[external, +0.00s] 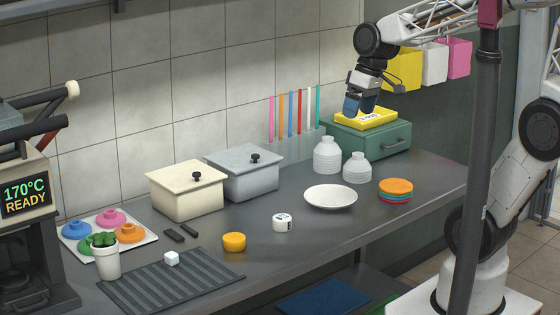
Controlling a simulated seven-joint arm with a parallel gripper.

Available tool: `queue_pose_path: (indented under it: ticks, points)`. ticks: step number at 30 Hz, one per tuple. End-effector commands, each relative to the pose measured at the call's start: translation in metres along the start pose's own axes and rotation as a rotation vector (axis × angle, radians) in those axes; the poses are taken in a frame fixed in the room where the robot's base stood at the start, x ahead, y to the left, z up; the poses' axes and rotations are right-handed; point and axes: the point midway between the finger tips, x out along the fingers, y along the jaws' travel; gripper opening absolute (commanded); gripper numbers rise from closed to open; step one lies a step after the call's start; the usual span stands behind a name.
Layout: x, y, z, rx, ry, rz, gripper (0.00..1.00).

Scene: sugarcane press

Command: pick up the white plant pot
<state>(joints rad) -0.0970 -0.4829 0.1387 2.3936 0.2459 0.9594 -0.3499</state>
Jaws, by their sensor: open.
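The white plant pot (106,264) stands upright at the front left of the counter. Whether the fingertips touch the yellow thing cannot be told.
A white tray with coloured knobs (150,238) lies behind the pot, and a dark ribbed mat (205,279) lies to its right. Lidded boxes (187,202), white jars (327,155), a plate (330,197) and a coffee-like machine (30,240) stand around. A dark pole (478,150) crosses the foreground.

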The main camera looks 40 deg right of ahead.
Motion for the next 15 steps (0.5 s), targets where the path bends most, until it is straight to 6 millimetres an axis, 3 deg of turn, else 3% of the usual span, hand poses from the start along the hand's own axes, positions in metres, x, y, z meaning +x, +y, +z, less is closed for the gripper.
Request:
queue_pose_path:
  ticks: [15]
  points:
    - [0.057, -0.086, -0.124, -0.395, -0.001, -0.321, 1.0]
